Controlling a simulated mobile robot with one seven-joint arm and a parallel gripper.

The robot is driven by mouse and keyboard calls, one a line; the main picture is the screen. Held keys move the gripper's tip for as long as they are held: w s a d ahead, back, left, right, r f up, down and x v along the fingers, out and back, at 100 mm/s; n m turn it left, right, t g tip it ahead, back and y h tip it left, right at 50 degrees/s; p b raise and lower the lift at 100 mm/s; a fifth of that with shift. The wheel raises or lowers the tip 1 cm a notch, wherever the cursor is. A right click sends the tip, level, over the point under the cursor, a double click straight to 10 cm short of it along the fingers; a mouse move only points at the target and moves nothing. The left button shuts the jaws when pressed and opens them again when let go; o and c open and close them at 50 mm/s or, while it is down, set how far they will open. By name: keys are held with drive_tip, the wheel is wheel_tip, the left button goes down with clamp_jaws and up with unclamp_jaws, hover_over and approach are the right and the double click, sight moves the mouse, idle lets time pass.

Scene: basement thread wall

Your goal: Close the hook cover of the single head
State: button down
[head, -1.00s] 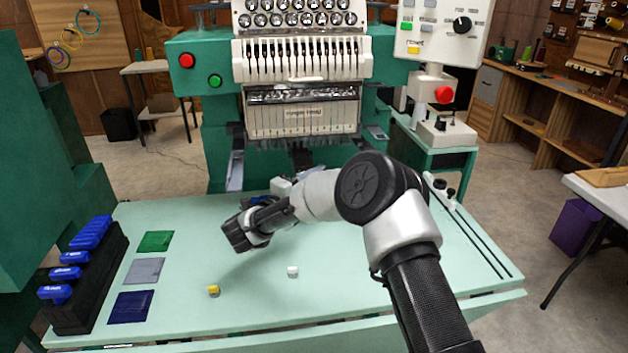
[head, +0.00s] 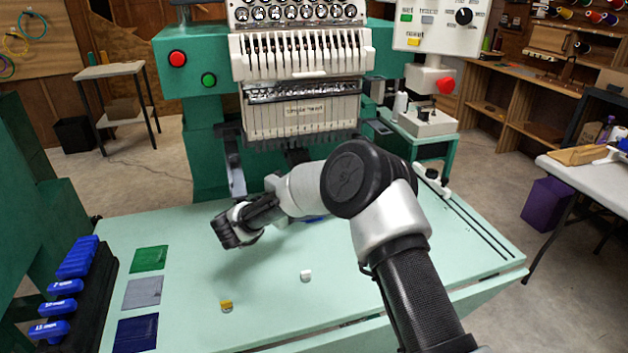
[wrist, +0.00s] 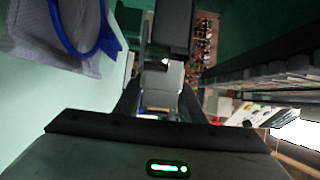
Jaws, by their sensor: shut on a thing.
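The green single-head embroidery machine (head: 302,110) stands at the back of the pale green table. My gripper (head: 262,207) is low in front of the machine, left of centre. In the head view, my own arm hides most of the hook area, and the fingertips do not show clearly. In the wrist view, the two dark fingers of my gripper (wrist: 161,96) are on either side of a small grey plate, which looks like the hook cover (wrist: 161,80). They are shut on it. Its hinge and its exact angle cannot be made out.
A blue hoop (wrist: 80,35) with grey fabric is close at left in the wrist view. A yellow block (head: 226,306), a white block (head: 306,276) and coloured patches lie on the table (head: 270,325). A black rack with blue-handled tools (head: 65,287) is at left.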

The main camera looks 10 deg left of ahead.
drive_tip(key=shift+d+f, duration=0.1)
drive_tip(key=shift+d, duration=0.05)
drive_tip(key=c, duration=1.5)
unclamp_jaws()
